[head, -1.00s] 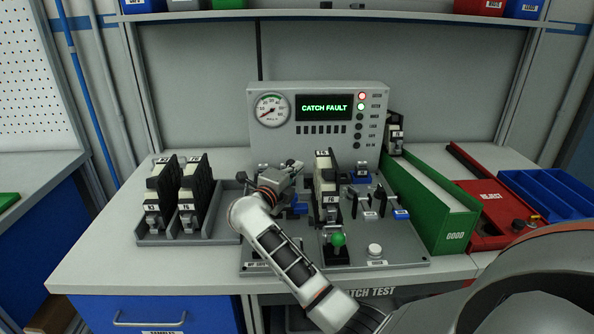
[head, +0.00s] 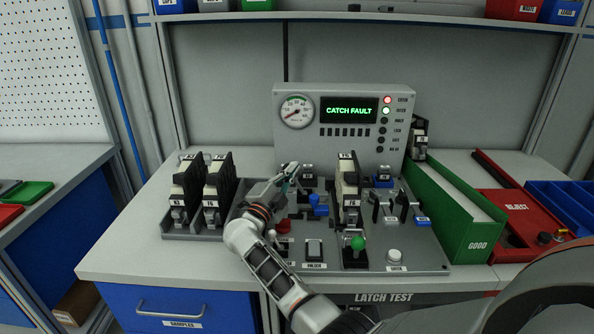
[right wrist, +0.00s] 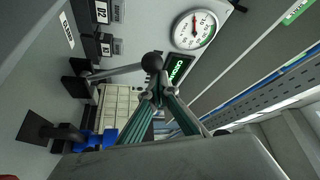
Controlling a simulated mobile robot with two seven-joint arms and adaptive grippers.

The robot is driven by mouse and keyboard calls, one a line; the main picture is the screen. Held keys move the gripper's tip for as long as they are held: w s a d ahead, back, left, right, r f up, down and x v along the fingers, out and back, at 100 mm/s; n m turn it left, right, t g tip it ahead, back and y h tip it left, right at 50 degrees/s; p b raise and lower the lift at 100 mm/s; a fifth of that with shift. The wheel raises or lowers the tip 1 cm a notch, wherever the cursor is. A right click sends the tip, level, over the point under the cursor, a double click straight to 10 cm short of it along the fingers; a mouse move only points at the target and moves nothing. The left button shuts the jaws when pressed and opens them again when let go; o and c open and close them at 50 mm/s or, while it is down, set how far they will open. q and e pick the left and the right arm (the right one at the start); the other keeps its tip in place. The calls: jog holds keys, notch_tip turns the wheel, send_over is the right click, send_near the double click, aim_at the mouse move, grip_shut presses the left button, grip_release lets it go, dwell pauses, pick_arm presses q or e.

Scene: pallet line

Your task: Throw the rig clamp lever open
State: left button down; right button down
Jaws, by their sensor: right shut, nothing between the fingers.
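The test rig (head: 425,255) stands on the bench, with a black part marked 6 (head: 348,190) upright at its middle. My right gripper (head: 292,172) is over the rig's left side, fingers shut and empty. In the right wrist view, a lever with a grey shaft and black ball knob (right wrist: 152,62) lies right by the closed fingertips (right wrist: 160,88). I cannot tell whether they touch. In the head view this lever is hidden or too small to make out behind my gripper. A blue fitting (head: 318,204) sits right of the gripper. My left gripper is not in view.
The panel display (head: 349,110) reads CATCH FAULT. A green-knobbed lever (head: 357,243) stands at the front and black-handled levers (head: 403,203) at the right. A rack (head: 196,228) with dark parts is at left; green GOOD (head: 478,245) and red REJECT (head: 515,207) trays are at right.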

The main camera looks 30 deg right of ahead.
jog(key=shift+a, duration=0.15)
dwell(0.4)
notch_tip(320, 180, up, 10)
dwell(0.6)
dwell(0.4)
